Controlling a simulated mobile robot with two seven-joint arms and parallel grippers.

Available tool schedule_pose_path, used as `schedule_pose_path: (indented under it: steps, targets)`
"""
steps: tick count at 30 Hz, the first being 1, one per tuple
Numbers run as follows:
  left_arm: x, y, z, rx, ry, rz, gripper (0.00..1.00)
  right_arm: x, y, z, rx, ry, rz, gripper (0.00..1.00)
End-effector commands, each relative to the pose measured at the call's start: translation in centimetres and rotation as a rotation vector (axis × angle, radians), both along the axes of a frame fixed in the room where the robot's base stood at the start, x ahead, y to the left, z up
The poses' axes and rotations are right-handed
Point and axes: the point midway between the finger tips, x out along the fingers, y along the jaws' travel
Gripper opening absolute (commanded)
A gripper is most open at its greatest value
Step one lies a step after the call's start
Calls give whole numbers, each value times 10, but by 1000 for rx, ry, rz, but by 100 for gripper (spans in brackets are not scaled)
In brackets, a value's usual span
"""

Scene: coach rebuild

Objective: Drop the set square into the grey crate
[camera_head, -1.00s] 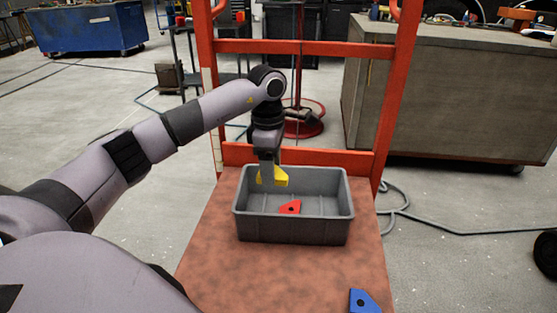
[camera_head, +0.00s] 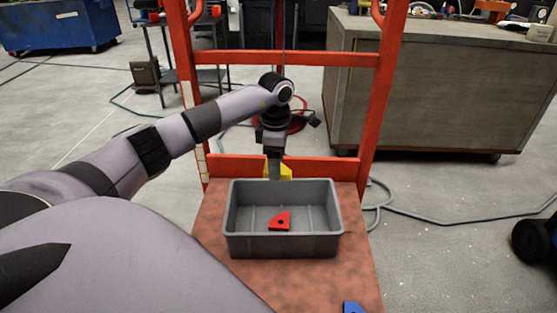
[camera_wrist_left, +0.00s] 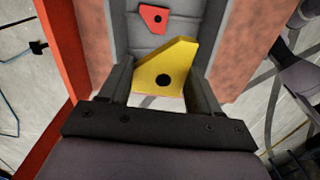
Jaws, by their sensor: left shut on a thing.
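My left gripper (camera_head: 274,172) is shut on a yellow set square (camera_head: 285,171), a flat plate with a slanted edge. In the left wrist view the yellow set square (camera_wrist_left: 165,70), with a dark round hole, sits between the two fingers. The grey crate (camera_head: 285,247) stands open on the brown cart deck. The yellow piece shows just above the crate's far rim in the head view; its exact height is hard to tell. A similar red piece (camera_head: 280,221) lies inside the crate and also shows in the left wrist view (camera_wrist_left: 154,18). My right gripper is out of view.
A blue piece (camera_head: 353,307) lies at the deck's near edge, partly cut off. The cart's red upright frame (camera_head: 376,100) rises behind the crate, close to my left gripper. A grey workbench (camera_head: 430,90) stands at the back right.

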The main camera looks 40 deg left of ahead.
Motion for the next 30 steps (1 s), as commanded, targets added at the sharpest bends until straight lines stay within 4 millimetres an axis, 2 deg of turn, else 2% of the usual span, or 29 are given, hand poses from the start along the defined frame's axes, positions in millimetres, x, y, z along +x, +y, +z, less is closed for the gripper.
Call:
schedule_pose_path:
  steps: [15,26,27,29,30]
  targets:
    - [0,-1,-55,-1,-1,-2,30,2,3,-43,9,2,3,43]
    - [0,-1,-56,0,0,-2,30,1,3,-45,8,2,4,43]
    - [0,-1,-56,0,0,-2,76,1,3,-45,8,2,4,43]
    - [0,-1,-56,0,0,-2,93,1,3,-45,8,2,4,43]
    - [0,-1,-56,0,0,-2,93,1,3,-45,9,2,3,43]
